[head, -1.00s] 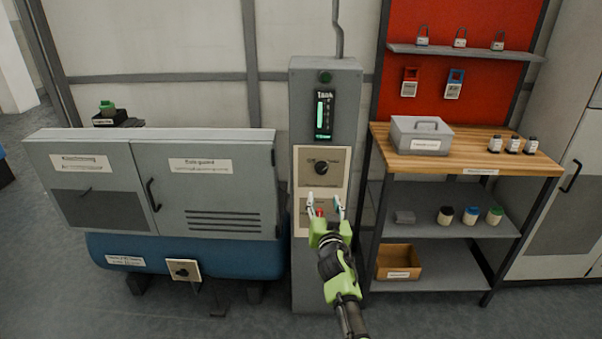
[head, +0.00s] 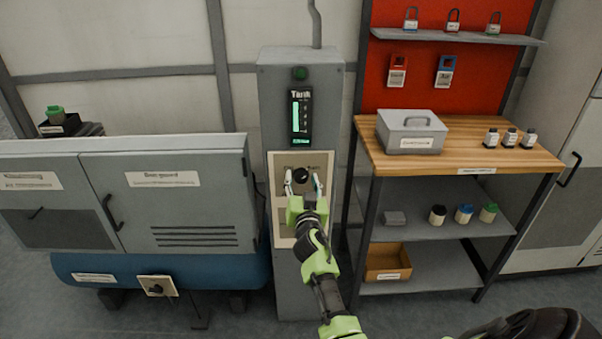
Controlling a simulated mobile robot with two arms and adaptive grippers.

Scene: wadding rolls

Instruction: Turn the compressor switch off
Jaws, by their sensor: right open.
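The compressor switch is a black rotary knob (head: 302,177) on the beige panel (head: 281,225) of the grey control post (head: 270,105). The label above the knob is too blurred to read, and the direction of the knob is hard to tell. My right gripper (head: 303,183) is open in front of the panel. Its fingertips are on either side of the knob; whether they touch it I cannot tell. The gripper body hides the panel's lower part. My left gripper is not in view.
A tank gauge (head: 301,118) with a green bar is lit above the panel, below a green lamp (head: 300,73). The grey compressor cabinet (head: 190,200) stands left over a blue tank (head: 215,272) with a small knob plate (head: 157,285). A wooden-topped bench (head: 455,142) stands close on the right.

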